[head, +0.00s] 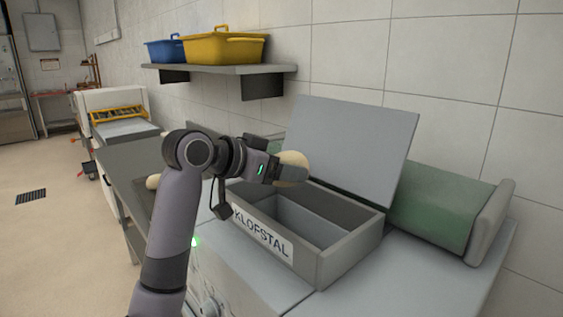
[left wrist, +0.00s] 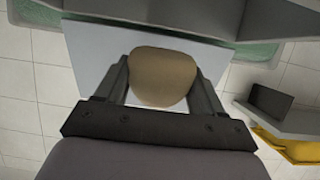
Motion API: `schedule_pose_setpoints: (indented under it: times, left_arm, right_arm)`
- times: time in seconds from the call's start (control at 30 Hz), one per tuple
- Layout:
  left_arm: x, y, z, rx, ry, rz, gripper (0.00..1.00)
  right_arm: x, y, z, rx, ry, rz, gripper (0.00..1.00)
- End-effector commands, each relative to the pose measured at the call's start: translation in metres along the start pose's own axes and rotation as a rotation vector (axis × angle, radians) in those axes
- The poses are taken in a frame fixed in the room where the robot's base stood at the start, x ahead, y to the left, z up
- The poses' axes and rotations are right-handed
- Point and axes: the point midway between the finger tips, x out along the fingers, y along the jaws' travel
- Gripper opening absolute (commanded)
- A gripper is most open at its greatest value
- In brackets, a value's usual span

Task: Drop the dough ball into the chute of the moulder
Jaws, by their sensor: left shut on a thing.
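My left gripper (head: 283,172) is shut on a pale dough ball (head: 293,160). It holds the ball above the back left part of the open chute. In the left wrist view the dough ball (left wrist: 162,76) sits between the two fingers of the gripper (left wrist: 160,82). The moulder's chute (head: 315,219) is a grey open box with a label reading KLOFSTAL on its front. Its lid (head: 353,145) stands raised behind it. The inside of the chute that shows is empty. My right gripper is not in view.
A green belt or roller part (head: 432,208) lies right of the chute. A shelf (head: 215,69) with a blue tub (head: 165,51) and a yellow tub (head: 224,47) hangs on the wall.

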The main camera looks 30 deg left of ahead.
Motion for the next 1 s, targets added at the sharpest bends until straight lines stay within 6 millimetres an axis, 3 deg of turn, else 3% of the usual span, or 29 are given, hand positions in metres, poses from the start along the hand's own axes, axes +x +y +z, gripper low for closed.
schedule_pose_setpoints:
  times: [0.1, 0.13, 0.2, 0.57, 1.0]
  left_arm:
    - [0.000, 0.000, -0.001, 0.000, 0.002, 0.000, 0.33]
    - [0.000, 0.000, -0.001, 0.000, 0.002, 0.000, 0.75]
    - [0.000, 0.000, -0.001, 0.000, 0.002, 0.000, 0.97]
    - [-0.004, 0.000, 0.000, 0.000, 0.001, -0.001, 0.98]
    - [-0.066, 0.000, 0.000, 0.001, 0.002, -0.001, 0.98]
  right_arm:
    - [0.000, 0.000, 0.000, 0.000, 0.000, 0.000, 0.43]
    - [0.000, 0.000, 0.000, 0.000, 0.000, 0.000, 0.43]
    - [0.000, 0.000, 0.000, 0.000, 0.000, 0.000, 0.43]
    - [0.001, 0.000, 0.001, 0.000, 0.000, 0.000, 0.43]
    - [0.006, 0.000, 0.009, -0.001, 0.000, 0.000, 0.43]
